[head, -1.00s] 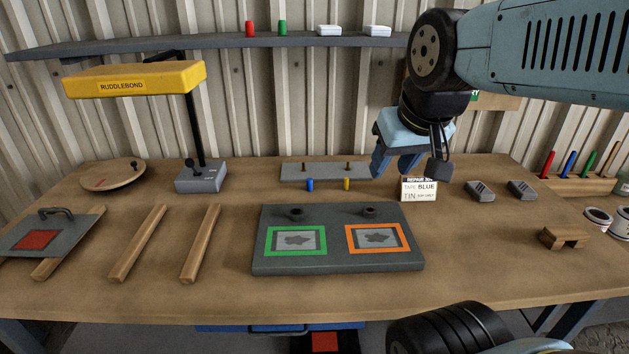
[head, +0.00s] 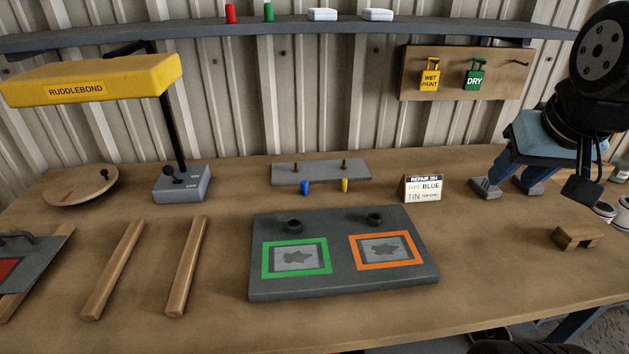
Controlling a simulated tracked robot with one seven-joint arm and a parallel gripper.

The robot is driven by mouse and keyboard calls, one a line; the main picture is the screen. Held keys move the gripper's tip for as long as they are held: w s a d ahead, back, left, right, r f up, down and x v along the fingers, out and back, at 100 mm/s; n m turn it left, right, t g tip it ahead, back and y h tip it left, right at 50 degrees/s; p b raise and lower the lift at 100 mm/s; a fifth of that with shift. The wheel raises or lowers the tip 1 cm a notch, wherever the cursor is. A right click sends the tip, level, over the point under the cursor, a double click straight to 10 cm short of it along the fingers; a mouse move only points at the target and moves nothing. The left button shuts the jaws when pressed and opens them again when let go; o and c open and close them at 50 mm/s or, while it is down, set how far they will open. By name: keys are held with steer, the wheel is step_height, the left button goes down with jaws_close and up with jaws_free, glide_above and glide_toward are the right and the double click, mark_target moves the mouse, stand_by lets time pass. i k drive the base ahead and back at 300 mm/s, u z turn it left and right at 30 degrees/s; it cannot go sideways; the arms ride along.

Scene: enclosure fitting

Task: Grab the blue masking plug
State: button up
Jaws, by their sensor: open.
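The blue masking plug (head: 305,187) is a small blue cylinder near the middle of the bench. It stands at the front edge of a flat grey plate (head: 285,176) with two short pegs. A similar yellow plug (head: 345,185) stands to its right. My gripper (head: 509,192) is open, at the right, well away from the blue plug and low over the bench. Nothing shows between its fingers. It hides part of the bench's right side.
A dark panel (head: 345,286) with green and orange frames lies in front of the plugs. A repair card (head: 423,188) stands between the plugs and my gripper. A yellow lamp (head: 95,80) and wooden strips are at left. A wooden block (head: 564,238) is at right.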

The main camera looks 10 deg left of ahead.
mark_target(304, 183)
steer(key=u, duration=0.1)
steer(key=k, duration=0.85)
steer(key=u, duration=0.35)
steer(key=i, duration=1)
